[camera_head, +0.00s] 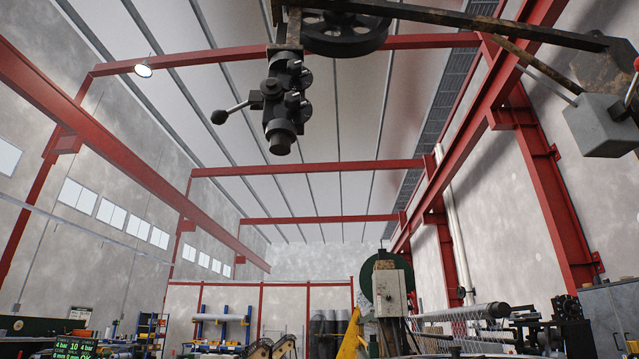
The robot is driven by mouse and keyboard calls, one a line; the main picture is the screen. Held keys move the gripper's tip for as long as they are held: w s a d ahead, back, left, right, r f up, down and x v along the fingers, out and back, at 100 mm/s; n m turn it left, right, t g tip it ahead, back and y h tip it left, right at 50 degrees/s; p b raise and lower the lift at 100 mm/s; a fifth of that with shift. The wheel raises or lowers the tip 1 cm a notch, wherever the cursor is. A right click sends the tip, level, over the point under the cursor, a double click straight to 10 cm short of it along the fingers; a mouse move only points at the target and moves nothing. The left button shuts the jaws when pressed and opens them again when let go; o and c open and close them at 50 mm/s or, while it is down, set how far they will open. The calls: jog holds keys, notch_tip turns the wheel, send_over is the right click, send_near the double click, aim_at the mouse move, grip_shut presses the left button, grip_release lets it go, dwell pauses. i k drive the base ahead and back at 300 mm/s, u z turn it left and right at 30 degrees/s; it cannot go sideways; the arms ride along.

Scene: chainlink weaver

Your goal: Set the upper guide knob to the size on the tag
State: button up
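No knob that I can identify as the upper guide knob shows, and I can make out no size tag. A dark metal mechanism (285,95) hangs at the top centre, with a lever ending in a black ball (219,117) pointing left. A grey control box (392,293) with small controls stands on the machine at the lower right of centre; its markings are too small to read. My gripper is not in view.
A beam with a dark wheel (345,30) crosses overhead. A grey box (603,125) hangs at the upper right. A chain-link mesh roll (465,312) lies low at right, near a grey cabinet (612,312). A green-lettered display (75,347) is at the lower left.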

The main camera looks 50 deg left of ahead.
aim_at(294, 67)
jog(key=z, duration=1.15)
jog(key=k, duration=0.9)
jog(key=u, duration=1.65)
